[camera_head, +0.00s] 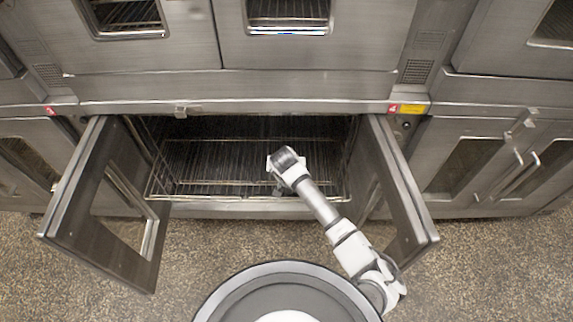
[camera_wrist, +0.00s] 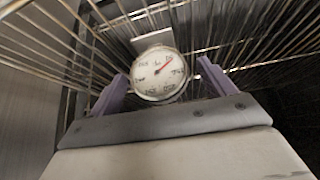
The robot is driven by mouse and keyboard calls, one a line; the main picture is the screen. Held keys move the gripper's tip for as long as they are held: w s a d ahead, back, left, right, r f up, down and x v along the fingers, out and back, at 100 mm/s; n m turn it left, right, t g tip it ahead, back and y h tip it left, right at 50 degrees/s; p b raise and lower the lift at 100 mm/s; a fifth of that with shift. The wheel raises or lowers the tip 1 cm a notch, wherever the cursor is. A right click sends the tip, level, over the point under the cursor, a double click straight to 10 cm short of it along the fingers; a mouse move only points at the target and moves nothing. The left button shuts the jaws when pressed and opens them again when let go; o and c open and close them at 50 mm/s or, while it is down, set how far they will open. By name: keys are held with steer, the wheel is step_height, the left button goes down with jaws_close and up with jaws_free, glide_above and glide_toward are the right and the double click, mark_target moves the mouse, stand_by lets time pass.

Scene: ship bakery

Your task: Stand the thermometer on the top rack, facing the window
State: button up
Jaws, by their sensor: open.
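The thermometer (camera_wrist: 158,74) has a round white dial with a red needle and a metal plate at its top edge. In the wrist view it lies between the two purple fingers of my gripper (camera_wrist: 160,92), with its dial facing the camera. The fingers are apart, and a gap shows on the right side; contact on the left cannot be told. In the head view my arm reaches into the open oven at the top rack (camera_head: 235,165), and my gripper and the thermometer are hidden by the wrist. Wire rack bars (camera_wrist: 50,40) also show around the thermometer.
The oven's left door (camera_head: 75,215) and right door (camera_head: 405,190) stand open on both sides of my arm, the right one close to it. Closed oven windows (camera_head: 288,12) are above. The left part of the rack looks empty. Speckled floor (camera_head: 195,240) lies in front.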

steer(key=b+v, duration=0.1)
steer(key=v, duration=0.7)
steer(key=shift+s+r, duration=0.3)
